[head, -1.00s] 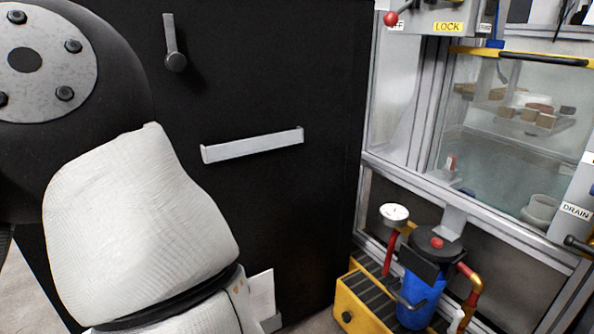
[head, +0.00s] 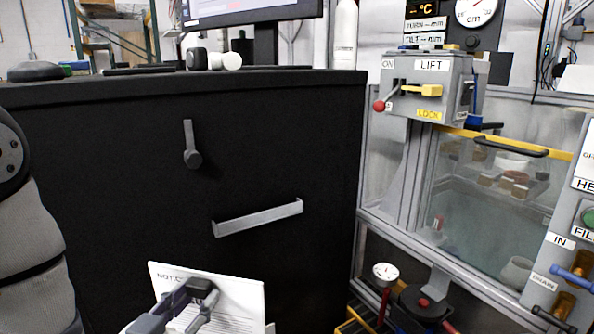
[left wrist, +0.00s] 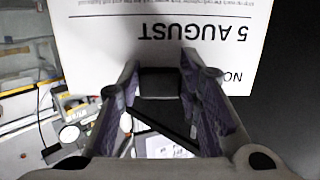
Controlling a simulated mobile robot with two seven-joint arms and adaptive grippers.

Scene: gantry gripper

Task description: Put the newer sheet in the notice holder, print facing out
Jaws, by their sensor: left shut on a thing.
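A white printed sheet (head: 240,296) stands in front of the black cabinet, below and left of the notice holder. Its heading starts "NOTIC" and its print faces the head camera. In the left wrist view the sheet (left wrist: 150,42) reads "5 AUGUST", upside down there. My left gripper (head: 203,292) is shut on the sheet, covering part of its print; it also shows in the left wrist view (left wrist: 160,68). The notice holder (head: 258,218) is a grey strip with short upturned ends on the cabinet front. No sheet shows in it. My right gripper is not in view.
The black cabinet (head: 110,180) has a grey lever handle (head: 192,145) above and left of the holder. A glass-fronted tank (head: 490,195) with a lift control box (head: 425,85) stands to the right. The cabinet front around the holder is clear.

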